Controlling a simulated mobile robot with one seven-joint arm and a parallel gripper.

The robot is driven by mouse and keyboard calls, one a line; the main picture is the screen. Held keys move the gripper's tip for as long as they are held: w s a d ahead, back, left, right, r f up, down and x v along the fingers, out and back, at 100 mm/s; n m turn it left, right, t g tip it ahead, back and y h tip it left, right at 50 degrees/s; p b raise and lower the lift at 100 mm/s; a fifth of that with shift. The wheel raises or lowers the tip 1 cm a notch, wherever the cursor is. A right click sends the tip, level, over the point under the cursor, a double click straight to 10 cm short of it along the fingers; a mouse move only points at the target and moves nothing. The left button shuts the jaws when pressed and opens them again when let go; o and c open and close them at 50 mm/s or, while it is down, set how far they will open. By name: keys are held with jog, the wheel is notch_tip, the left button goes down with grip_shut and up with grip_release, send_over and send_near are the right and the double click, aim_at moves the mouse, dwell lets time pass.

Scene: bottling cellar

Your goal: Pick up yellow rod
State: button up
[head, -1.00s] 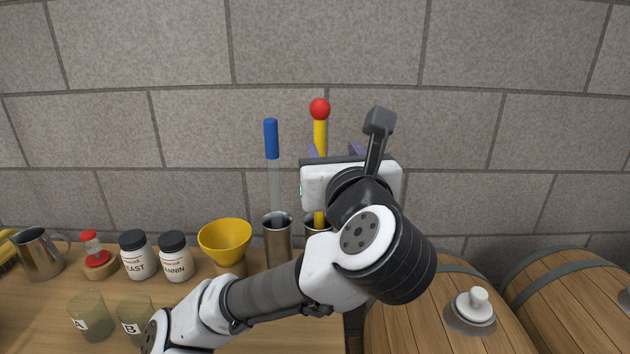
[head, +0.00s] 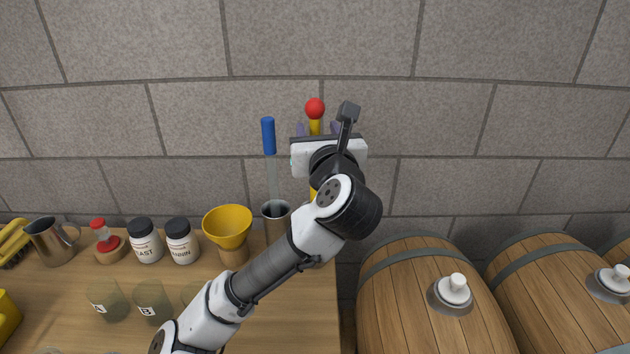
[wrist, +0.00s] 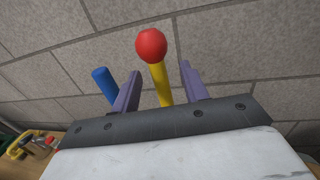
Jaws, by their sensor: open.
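The yellow rod (head: 315,127) has a red ball on its top and stands upright near the wall. Its lower part is mostly hidden behind my arm in the head view. In the wrist view the yellow rod (wrist: 162,84) shows between the two purple fingers of my gripper (wrist: 157,84), with a gap on each side. My gripper (head: 318,130) is open and level with the rod's upper part, below the red ball. It does not visibly touch the rod.
A blue-handled rod (head: 268,136) stands in a metal cylinder (head: 276,225) just left of my gripper. A yellow funnel (head: 227,226), two labelled jars, a metal jug (head: 50,242) and beakers stand on the wooden bench (head: 280,325). Barrels (head: 420,290) stand at the right.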

aim_at(316, 126)
jog(key=w+p, duration=0.1)
jog(key=w, duration=0.1)
jog(key=w+p, duration=0.1)
jog(key=shift+w+a+r, duration=0.2)
jog(key=shift+w+a, duration=0.2)
jog(key=shift+w+f, duration=0.15)
jog(key=shift+w, duration=0.35)
grip_shut()
notch_tip(316, 126, up, 20)
jog(key=b, duration=0.2)
